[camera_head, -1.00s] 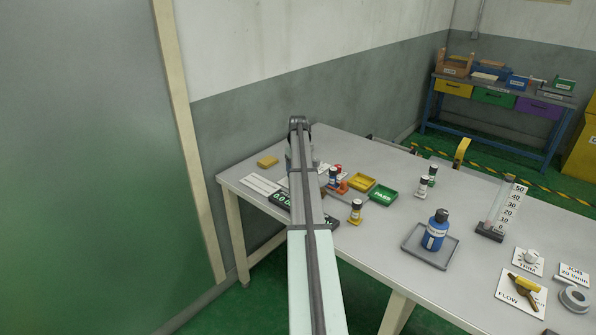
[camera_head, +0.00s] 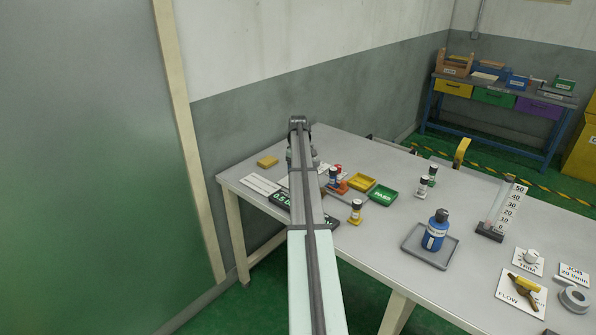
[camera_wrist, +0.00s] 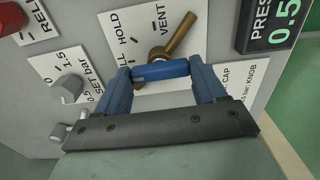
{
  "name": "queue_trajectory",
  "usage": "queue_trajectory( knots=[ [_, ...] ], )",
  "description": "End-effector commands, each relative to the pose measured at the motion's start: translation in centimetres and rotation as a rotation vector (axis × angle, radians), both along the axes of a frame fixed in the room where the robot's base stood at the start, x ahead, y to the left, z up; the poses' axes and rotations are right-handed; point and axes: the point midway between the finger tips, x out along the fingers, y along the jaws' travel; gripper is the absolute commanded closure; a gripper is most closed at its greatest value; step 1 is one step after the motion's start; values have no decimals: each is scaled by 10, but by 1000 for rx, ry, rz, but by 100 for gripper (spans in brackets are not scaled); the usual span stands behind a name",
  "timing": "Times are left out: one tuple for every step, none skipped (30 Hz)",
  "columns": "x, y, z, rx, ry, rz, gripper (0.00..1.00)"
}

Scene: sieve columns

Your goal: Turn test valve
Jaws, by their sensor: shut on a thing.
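The test valve shows in the wrist view, with a brass lever (camera_wrist: 178,36) and a blue handle (camera_wrist: 160,71) in front of a white plate (camera_wrist: 135,28) marked HOLD and VENT, with a partly hidden word ending in LL. My gripper (camera_wrist: 164,73) is shut on the blue handle, with one blue finger at each end of it. The lever's bare brass end points up and right, beside the VENT mark. In the camera_head view my arm hides the valve and my gripper. A dark pressure display (camera_wrist: 272,22) stands right of the valve and its visible digits begin 0.5.
A grey knob (camera_wrist: 68,89) sits on the SET bar plate left of the valve, with a red knob (camera_wrist: 10,17) above. On the table, small bottles, a yellow tray (camera_head: 361,182), a green tray (camera_head: 384,195) and a blue bottle (camera_head: 435,232) stand right of my arm.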

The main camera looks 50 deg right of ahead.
Motion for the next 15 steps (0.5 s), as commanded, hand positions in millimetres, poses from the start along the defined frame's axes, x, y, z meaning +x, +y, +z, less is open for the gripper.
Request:
queue_trajectory(
  knots=[
    [0,0,0,-1,0,3,60],
    [0,0,0,-1,0,3,60],
    [0,0,0,-1,0,3,60],
    [0,0,0,-1,0,3,60],
    [0,0,0,-1,0,3,60],
    [0,0,0,-1,0,3,60],
    [0,0,0,-1,0,3,27],
    [0,0,0,-1,0,3,24],
    [0,0,0,-1,0,3,20],
    [0,0,0,-1,0,2,17],
    [0,0,0,-1,0,2,15],
    [0,0,0,-1,0,2,11],
    [0,0,0,-1,0,2,8],
    [0,0,0,-1,0,2,5],
    [0,0,0,0,0,1,4]
  ],
)
